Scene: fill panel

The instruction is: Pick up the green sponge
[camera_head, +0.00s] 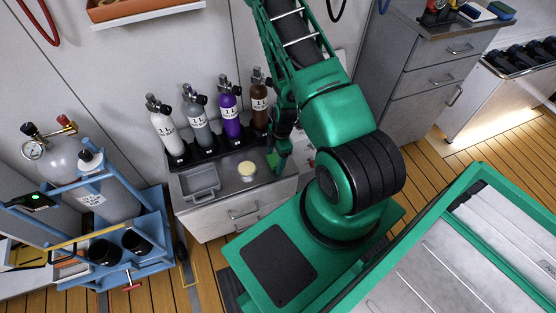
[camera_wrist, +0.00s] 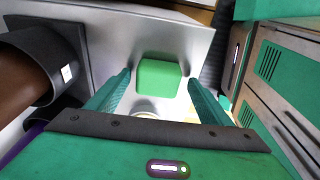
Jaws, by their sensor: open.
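The green sponge (camera_wrist: 158,78) is a rounded block on the grey metal counter top. In the wrist view it lies ahead, between the lines of the two fingers, with a visible gap on each side. My gripper (camera_wrist: 159,84) is open, pointed down at the counter, and holds nothing. In the head view my gripper (camera_head: 281,158) is low over the right part of the counter. The sponge cannot be told apart from my green fingers there.
A pale yellow round item (camera_head: 247,170) and a grey tray (camera_head: 201,183) are on the counter (camera_head: 225,183), left of my gripper. Several labelled bottles, including a brown one (camera_head: 260,98), stand in a rack behind. A blue cylinder cart (camera_head: 133,230) is at the left.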

